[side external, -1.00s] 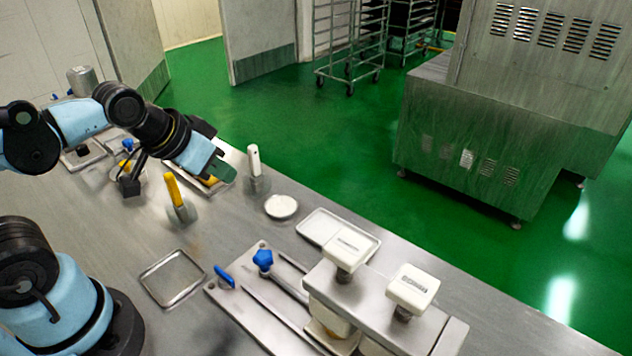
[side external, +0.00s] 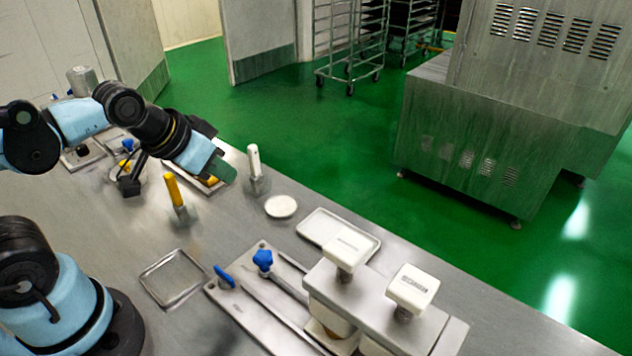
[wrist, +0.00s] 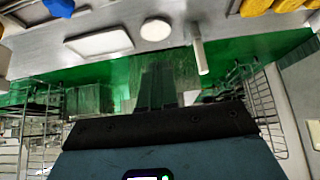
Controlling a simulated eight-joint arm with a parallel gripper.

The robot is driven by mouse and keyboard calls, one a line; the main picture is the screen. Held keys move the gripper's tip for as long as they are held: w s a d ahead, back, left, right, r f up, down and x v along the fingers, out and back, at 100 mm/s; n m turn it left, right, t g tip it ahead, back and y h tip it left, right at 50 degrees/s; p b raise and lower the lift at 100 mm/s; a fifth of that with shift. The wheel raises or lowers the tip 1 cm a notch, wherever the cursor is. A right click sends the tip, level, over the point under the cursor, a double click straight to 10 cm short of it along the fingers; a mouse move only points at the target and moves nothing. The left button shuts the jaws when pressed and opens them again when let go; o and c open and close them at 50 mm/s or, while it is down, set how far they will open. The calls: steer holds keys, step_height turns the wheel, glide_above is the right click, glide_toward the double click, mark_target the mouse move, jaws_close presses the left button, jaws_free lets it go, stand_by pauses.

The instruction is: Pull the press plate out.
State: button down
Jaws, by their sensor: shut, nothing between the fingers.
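The metal press fixture (side external: 232,299) lies at the front of the table in the side view. It has a flat base with rails, a blue star knob (side external: 263,260), a small blue handle (side external: 224,276) and a raised metal block (side external: 372,302) with two white caps. I cannot tell which part is the press plate. My gripper (side external: 222,172) is shut and empty, high over the back of the table, well away from the fixture. The wrist view shows its dark green fingers (wrist: 158,85) together. A blue knob (wrist: 59,7) shows at that view's top left edge.
Near my gripper stand a yellow-handled scraper (side external: 174,190) and a white-handled scraper (side external: 254,162). A round white dish (side external: 281,206), a white tray (side external: 318,224) and an empty metal tray (side external: 150,287) lie between there and the fixture. Bare table surrounds them.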

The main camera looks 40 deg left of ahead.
mark_target(264, 253)
steer(key=c, duration=1.8)
jaws_free()
steer(key=shift+o, duration=1.2)
steer(key=shift+d, duration=0.15)
steer(key=o, duration=0.7)
steer(key=d+g, duration=0.1)
steer(key=d, duration=0.1)
steer(key=d+r+n+g, duration=0.1)
steer(key=d+g, duration=0.1)
steer(key=shift+d+r+h, duration=0.1)
steer(key=shift+d+h, duration=0.2)
steer(key=shift+h, duration=0.1)
steer(key=shift+o, duration=0.4)
steer(key=s+d+r+n+g, duration=0.1)
steer(key=s+d+n+g, duration=0.1)
steer(key=d+g, duration=0.2)
steer(key=shift+d+r+n+y, duration=0.3)
steer(key=shift+d+r+y, duration=0.1)
steer(key=shift+d, duration=0.6)
steer(key=shift+f, duration=6.05)
jaws_close()
